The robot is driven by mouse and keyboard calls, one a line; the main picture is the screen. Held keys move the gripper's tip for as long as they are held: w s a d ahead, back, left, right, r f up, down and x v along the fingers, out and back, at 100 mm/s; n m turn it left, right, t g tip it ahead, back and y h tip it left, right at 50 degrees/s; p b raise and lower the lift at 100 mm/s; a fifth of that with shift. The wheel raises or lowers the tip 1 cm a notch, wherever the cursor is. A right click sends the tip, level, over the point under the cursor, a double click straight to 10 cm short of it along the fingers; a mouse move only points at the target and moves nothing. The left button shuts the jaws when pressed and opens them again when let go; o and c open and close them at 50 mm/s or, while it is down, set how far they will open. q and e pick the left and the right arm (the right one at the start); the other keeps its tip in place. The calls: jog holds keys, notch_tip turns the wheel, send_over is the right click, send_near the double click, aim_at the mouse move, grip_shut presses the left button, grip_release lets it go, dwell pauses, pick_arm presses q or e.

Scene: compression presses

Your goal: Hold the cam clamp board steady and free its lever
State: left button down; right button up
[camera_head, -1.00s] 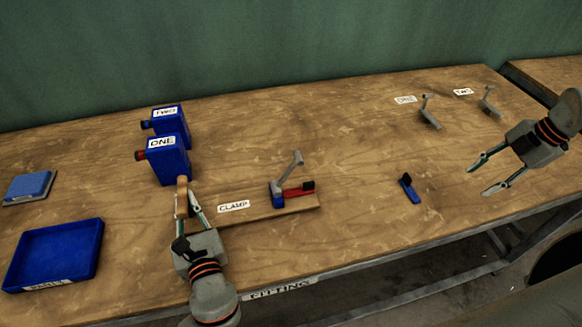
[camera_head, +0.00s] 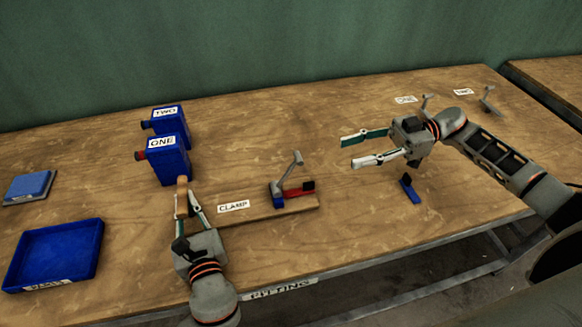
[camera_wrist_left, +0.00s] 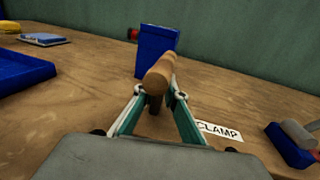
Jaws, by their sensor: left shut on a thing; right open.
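The cam clamp board (camera_head: 262,212) lies on the bench, labelled CLAMP, with a wooden handle (camera_head: 182,194) rising at its left end. On its right part stand a grey lever (camera_head: 290,168), tilted up, a blue block (camera_head: 278,200) and a red bar with a black end (camera_head: 298,191). My left gripper (camera_head: 187,204) is shut on the wooden handle, which also shows between its fingers in the left wrist view (camera_wrist_left: 158,77). My right gripper (camera_head: 357,150) is open and empty, above the bench to the right of the lever and apart from it.
Blue boxes ONE (camera_head: 168,160) and TWO (camera_head: 168,121) stand behind my left gripper. A blue tray (camera_head: 98,238) and a blue pad (camera_head: 28,186) lie at left. A small blue-and-black piece (camera_head: 409,190) lies below my right gripper. Grey levered fixtures (camera_head: 489,103) stand at the far right.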

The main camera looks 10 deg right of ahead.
aim_at(299, 156)
jog(key=shift+y, duration=0.7)
jog(key=a, duration=0.9)
jog(key=a+r, duration=0.1)
jog(key=a, duration=0.4)
jog(key=shift+w+a, duration=0.1)
jog(key=shift+w, duration=0.25)
grip_shut()
